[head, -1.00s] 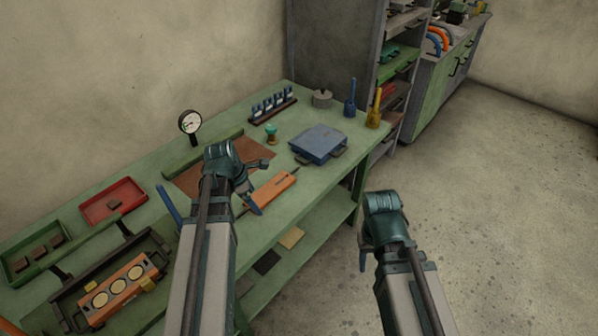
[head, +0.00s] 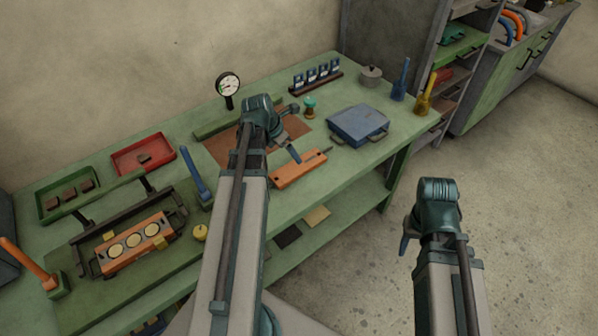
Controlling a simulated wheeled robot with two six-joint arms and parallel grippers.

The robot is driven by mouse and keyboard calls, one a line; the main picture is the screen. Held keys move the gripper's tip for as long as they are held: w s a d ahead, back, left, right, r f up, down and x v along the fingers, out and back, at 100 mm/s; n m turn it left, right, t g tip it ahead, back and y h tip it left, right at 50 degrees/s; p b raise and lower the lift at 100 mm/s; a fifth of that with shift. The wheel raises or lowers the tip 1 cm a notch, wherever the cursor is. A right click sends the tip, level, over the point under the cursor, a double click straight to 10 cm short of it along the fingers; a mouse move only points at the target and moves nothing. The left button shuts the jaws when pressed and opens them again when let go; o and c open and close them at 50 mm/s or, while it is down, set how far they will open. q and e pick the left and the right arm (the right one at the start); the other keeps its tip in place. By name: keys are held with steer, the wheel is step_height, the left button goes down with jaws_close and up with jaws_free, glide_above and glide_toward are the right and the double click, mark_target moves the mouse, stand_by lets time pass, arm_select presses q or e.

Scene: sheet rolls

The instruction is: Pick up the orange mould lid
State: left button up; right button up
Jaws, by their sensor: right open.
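The orange mould lid appears to be the long orange bar (head: 298,169) with a dark rod at its right end, lying near the bench's front edge. A second orange block, the mould (head: 133,244) with several round pale cavities, sits in a dark frame at left. My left gripper (head: 289,131) is over the brown mat, behind the bar, its fingers apart and empty. One finger shows just above the bar; I cannot tell if they touch. My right gripper (head: 405,240) is open, off the bench over the floor at right; its fingers are mostly hidden by its wrist.
A blue-grey box (head: 358,126) stands right of the bar. A dial gauge (head: 228,88), a small green-topped stamp (head: 309,107) and a rack of bottles (head: 317,76) stand behind. Red (head: 143,157) and green (head: 68,194) trays lie at left. Floor at right is clear.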

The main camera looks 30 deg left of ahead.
arm_select(q)
steer(key=b, duration=0.4)
glide_above(298, 166)
steer(key=s, duration=0.2)
steer(key=shift+s+a+f, duration=0.1)
steer(key=shift+f, duration=1.2)
steer(key=shift+s+a+f, duration=0.1)
steer(key=shift+f, duration=1.2)
steer(key=b+x, duration=0.5)
steer(key=shift+a+f, duration=0.2)
steer(key=shift+a, duration=0.05)
steer(key=shift+r, duration=0.1)
steer(key=shift+c, duration=0.3)
jaws_close()
